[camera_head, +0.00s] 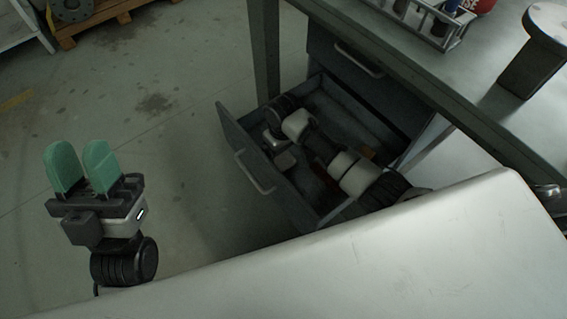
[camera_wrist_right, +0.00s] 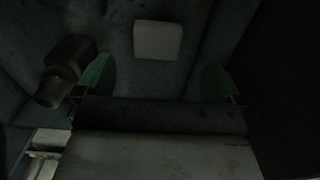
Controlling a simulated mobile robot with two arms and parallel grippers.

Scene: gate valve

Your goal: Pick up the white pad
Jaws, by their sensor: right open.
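The white pad (camera_wrist_right: 158,40) is a small pale square with rounded corners, lying flat on the dark drawer floor in the right wrist view. My right gripper (camera_wrist_right: 158,66) is open, its green fingers on either side and below the pad in the picture, with nothing between them. The pad is not touched, as far as I can see. In the head view my right arm reaches into the open drawer (camera_head: 232,130); the pad cannot be made out there. My left gripper (camera_head: 82,167) points up over the floor at the left, its green fingers apart and empty.
A dark fitting (camera_wrist_right: 62,72) lies left of the pad, close to the left finger. The drawer walls are near my right arm. The workbench (camera_head: 455,95) overhangs at the right, with a rack (camera_head: 430,22) on top. Floor left of the drawer is clear.

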